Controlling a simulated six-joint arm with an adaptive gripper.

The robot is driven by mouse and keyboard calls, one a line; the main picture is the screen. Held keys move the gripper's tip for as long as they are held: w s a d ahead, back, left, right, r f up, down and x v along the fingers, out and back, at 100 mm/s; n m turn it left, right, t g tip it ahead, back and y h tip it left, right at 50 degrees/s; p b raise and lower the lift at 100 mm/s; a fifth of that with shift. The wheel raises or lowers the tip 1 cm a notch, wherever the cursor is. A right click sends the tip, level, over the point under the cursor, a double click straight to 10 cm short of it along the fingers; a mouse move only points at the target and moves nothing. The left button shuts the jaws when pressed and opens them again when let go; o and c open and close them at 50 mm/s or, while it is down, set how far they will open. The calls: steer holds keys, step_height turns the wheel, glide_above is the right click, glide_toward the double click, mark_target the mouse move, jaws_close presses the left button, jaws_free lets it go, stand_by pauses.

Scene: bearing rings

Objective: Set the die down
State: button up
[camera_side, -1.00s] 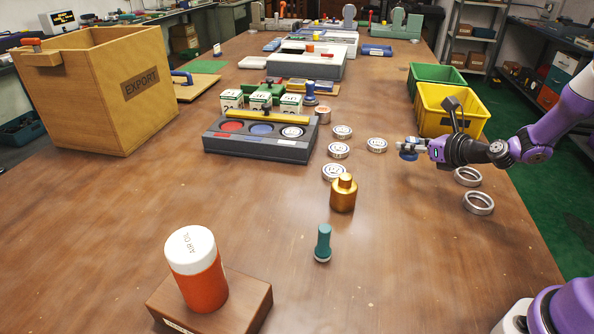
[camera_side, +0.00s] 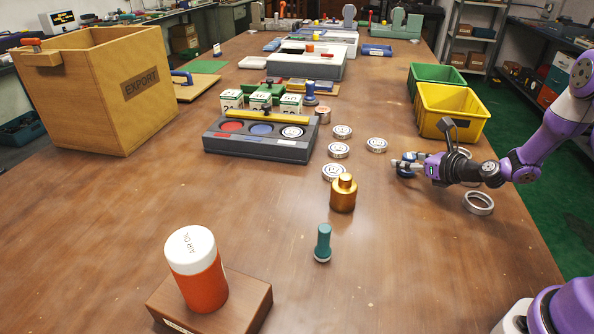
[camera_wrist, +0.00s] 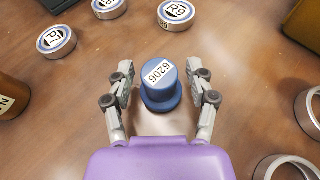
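The die is a blue stepped cylinder (camera_wrist: 161,92) with a white label reading 6206 on its top. In the wrist view it stands between the two fingers of my gripper (camera_wrist: 160,70), with a narrow gap on each side, so the gripper looks open around it. In the side view my gripper (camera_side: 405,164) is low over the right part of the table, and the blue die (camera_side: 404,173) shows just under the fingers, partly hidden by them. It looks upright and at table level; its underside contact is hidden.
Labelled rings (camera_side: 376,145) lie left of my gripper, near a gold bottle (camera_side: 343,194). Bare metal rings (camera_side: 478,203) lie to the right. A yellow bin (camera_side: 452,110) stands behind.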

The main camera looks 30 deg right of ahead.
mark_target(412, 160)
steer(key=shift+r, duration=0.2)
steer(key=shift+n, duration=0.3)
steer(key=v, duration=0.7)
steer(key=shift+a+r, duration=0.15)
steer(key=shift+a, duration=0.1)
steer(key=a+n, duration=0.1)
steer(key=n, duration=0.1)
steer(key=a+r+n+g+y, duration=0.1)
steer(key=a+n, duration=0.1)
steer(key=a+r+n+y, duration=0.1)
steer(key=n, duration=0.1)
steer(key=shift+w+a+n, duration=0.3)
steer(key=shift+a, duration=0.05)
steer(key=s+a+r+n+g+y, duration=0.1)
steer(key=s+a+r+n+g, duration=0.2)
steer(key=a+n, duration=0.6)
steer(key=s+a+r+n+g+h, duration=0.1)
steer(key=s+r+n, duration=0.3)
steer(key=n, duration=0.6)
steer(key=s+a+r+n+g+h, duration=0.1)
steer(key=s+r+n+g+h, duration=0.1)
steer(key=s+n, duration=0.5)
steer(key=r+n+g, duration=0.1)
steer(key=r+n, duration=0.1)
steer(key=shift+s+a+n, duration=0.2)
steer(key=shift+n, duration=0.2)
